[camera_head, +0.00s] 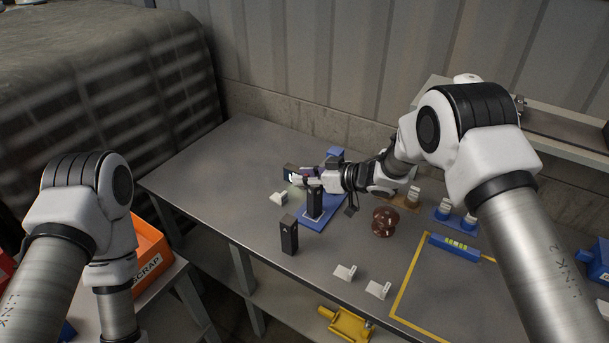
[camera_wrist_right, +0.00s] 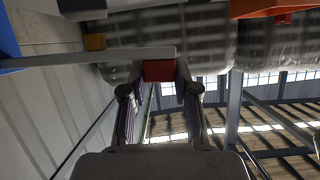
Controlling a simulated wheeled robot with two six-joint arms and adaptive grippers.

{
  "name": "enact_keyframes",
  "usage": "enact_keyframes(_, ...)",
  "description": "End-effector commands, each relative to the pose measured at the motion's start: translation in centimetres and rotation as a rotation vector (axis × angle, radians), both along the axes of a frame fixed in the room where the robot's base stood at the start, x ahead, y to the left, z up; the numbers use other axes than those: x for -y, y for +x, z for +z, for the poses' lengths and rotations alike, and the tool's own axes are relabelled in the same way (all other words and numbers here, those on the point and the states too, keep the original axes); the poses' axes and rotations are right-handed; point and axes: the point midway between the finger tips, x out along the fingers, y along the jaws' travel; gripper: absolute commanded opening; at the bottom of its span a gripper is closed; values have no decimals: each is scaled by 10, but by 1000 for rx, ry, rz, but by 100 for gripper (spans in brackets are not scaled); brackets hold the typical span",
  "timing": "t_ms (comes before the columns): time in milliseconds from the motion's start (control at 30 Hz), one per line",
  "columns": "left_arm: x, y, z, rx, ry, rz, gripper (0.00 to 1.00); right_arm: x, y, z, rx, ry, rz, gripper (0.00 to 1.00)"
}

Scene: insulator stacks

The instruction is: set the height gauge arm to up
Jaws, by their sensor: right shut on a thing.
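The height gauge has a blue base (camera_head: 325,216) with a dark upright post (camera_head: 314,203), partly covered by my right arm. My right gripper (camera_head: 299,179) reaches over the base from the right, in front of a dark block (camera_head: 290,171). In the right wrist view my right gripper (camera_wrist_right: 160,82) is shut on a small red piece (camera_wrist_right: 159,70), which is on a long grey bar (camera_wrist_right: 100,61), apparently the gauge arm. The bar's exact angle is hard to tell in the head view. My left arm shows at the left; its gripper is not in view.
A separate dark upright block (camera_head: 289,236) stands at the front edge. Small white parts (camera_head: 344,272) lie on the table (camera_head: 215,185). A brown insulator (camera_head: 384,221) stands right of the gauge. An orange scrap bin (camera_head: 150,255) is at left. The table's left part is clear.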

Motion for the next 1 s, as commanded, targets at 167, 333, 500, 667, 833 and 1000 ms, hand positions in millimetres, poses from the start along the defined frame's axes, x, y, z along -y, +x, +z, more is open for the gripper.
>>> enact_keyframes(167,0,0,32,0,0,0,45,4,6,29,-100,74,-1,0)
enact_keyframes(333,0,0,47,0,0,0,45,9,13,46,-201,149,1,0)
enact_keyframes(500,0,0,54,0,0,0,45,15,21,58,-291,214,1,0)
enact_keyframes(667,0,0,56,0,0,0,45,19,27,67,-349,256,0,0)
enact_keyframes(833,0,0,57,0,0,0,45,21,30,71,-383,280,0,0)
enact_keyframes(1000,0,0,57,0,0,0,45,21,30,72,-393,287,0,0)
